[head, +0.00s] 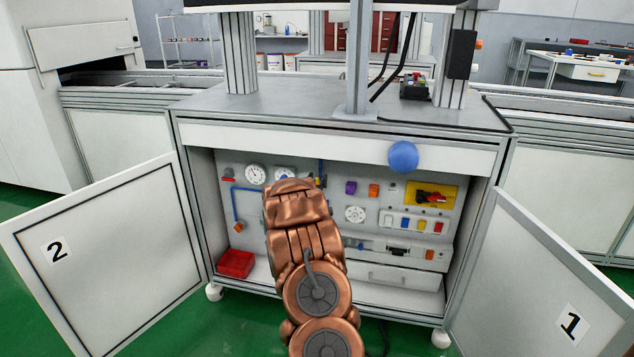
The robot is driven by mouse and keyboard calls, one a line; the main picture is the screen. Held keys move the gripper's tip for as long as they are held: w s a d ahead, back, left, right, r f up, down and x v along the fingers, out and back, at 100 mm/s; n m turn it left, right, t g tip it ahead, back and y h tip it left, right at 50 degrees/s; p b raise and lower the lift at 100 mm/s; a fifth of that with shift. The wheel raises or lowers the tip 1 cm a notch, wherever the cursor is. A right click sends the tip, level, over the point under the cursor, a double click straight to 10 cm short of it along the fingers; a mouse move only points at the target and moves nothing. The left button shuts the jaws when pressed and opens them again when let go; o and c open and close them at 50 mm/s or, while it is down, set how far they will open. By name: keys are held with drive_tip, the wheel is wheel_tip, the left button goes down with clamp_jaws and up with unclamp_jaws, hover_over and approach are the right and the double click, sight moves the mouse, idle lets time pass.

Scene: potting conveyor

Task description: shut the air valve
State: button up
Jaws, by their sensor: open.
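The open cabinet (486,187) has a grey back panel with air fittings on its left side. A small red handle-like part (228,179) sits at the upper left, above a blue pipe (234,205) that bends down to an orange fitting (238,228). I cannot tell for sure whether this red part is the air valve, or how it is turned. A round white gauge (255,173) is to its right, and a second gauge (285,174) is partly covered by my copper arm. My arm reaches toward the panel's middle; my gripper's fingers are hidden behind it.
Open doors marked 2 (110,255) and 1 (550,285) flank the cabinet. A blue ball (403,156) shows before its upper rail. A red bin (236,264) stands at lower left. A drawer (398,276) is at lower right.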

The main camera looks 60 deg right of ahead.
drive_tip(key=shift+d, duration=0.15)
drive_tip(key=shift+c, duration=0.4)
clamp_jaws()
